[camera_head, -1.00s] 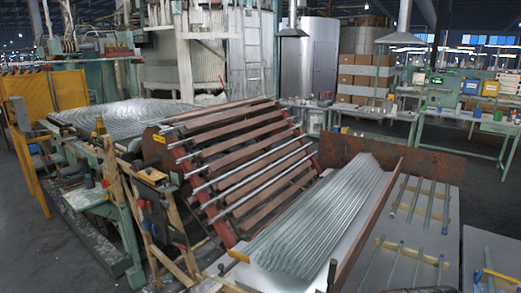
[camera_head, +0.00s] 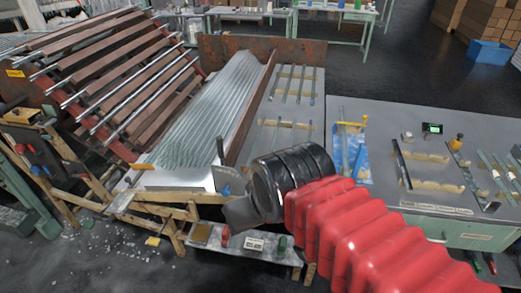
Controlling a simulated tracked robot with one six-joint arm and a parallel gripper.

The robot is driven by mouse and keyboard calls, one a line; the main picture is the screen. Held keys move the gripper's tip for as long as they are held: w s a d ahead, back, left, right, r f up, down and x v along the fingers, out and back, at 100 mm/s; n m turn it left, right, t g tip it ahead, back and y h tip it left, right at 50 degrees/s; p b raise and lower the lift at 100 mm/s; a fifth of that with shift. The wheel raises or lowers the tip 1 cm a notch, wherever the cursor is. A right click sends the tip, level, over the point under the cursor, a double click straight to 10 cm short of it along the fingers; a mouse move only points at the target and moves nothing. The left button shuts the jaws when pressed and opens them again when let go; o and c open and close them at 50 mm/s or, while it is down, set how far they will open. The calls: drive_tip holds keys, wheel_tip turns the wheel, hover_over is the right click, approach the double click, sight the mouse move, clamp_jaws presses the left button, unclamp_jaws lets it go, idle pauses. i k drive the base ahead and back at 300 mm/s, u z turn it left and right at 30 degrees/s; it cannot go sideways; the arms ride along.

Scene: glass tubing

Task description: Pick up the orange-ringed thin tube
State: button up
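Several thin glass tubes (camera_head: 277,84) rest across wooden rack strips on the grey table in the middle. More thin tubes (camera_head: 493,178) lie at the right end of the grey bench. I cannot make out an orange ring on any tube at this size. My arm, with a red ribbed sleeve and black collar, reaches in from the lower right. Its dark grey end, my gripper (camera_head: 238,213), points left over the front of the middle table.
A bundle of long tubes (camera_head: 212,112) lies left of a rusty divider. A slatted rack (camera_head: 115,75) stands further left. A blue mat (camera_head: 350,155) with a yellow piece lies on the right bench (camera_head: 385,118). A wooden trestle (camera_head: 165,210) stands in front.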

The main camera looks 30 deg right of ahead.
sight(249, 161)
drive_tip(key=z, duration=0.05)
drive_tip(key=k, duration=0.85)
drive_tip(key=u, duration=0.45)
drive_tip(key=i, duration=1.6)
drive_tip(key=z, duration=0.5)
